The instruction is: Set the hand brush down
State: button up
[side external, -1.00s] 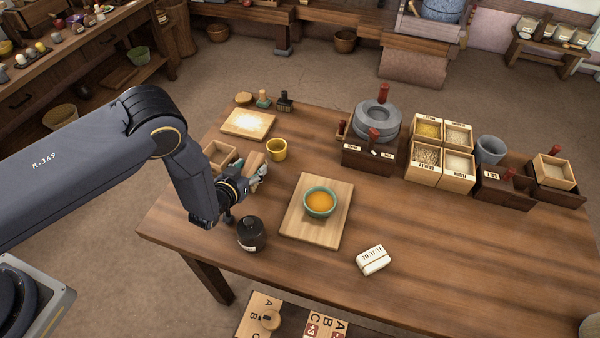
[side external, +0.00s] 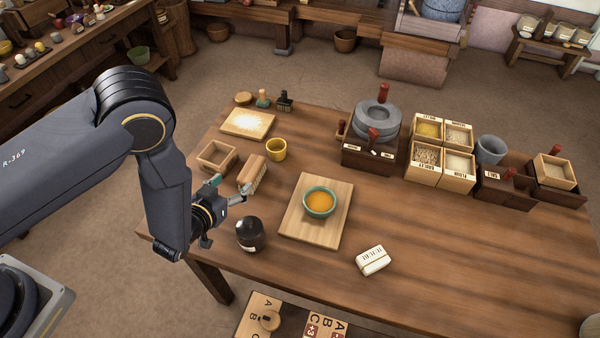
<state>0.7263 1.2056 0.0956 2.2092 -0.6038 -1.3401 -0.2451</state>
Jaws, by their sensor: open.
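The hand brush (side external: 252,173) has a wooden back and pale bristles. It lies on the table at the left, between a small open wooden box and the yellow cup, its bristles toward the right front. My gripper (side external: 231,190) is open and empty, in front of the brush and to its left. A small gap shows between the fingers and the brush, though the exact distance is hard to tell from this view.
The small wooden box (side external: 217,157), yellow cup (side external: 276,149) and black lidded jar (side external: 250,235) stand close by. A board (side external: 302,233) bears a green bowl of orange contents (side external: 319,202). A white labelled packet (side external: 373,260) lies at the front; the table right of it is clear.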

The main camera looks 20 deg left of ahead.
jog(key=a+r+n+g+h, duration=0.1)
jog(key=a+r+g, duration=0.1)
jog(key=r, duration=0.9)
jog(key=a+r+g+h, duration=0.1)
jog(key=r+g, duration=0.2)
jog(key=r, duration=0.8)
jog(key=s+a+r+g, duration=0.1)
jog(key=s+a+r, duration=0.2)
jog(key=s, duration=0.4)
jog(key=s+a+r+g+y, duration=0.1)
jog(key=s+a+r, duration=0.3)
jog(key=s, duration=0.3)
jog(key=s+a+r+m+y, duration=0.1)
jog(key=s+a+r, duration=0.2)
jog(key=s+a, duration=0.2)
jog(key=shift+s+r+g, duration=0.25)
jog(key=shift+s+g, duration=0.15)
jog(key=shift+s, duration=0.6)
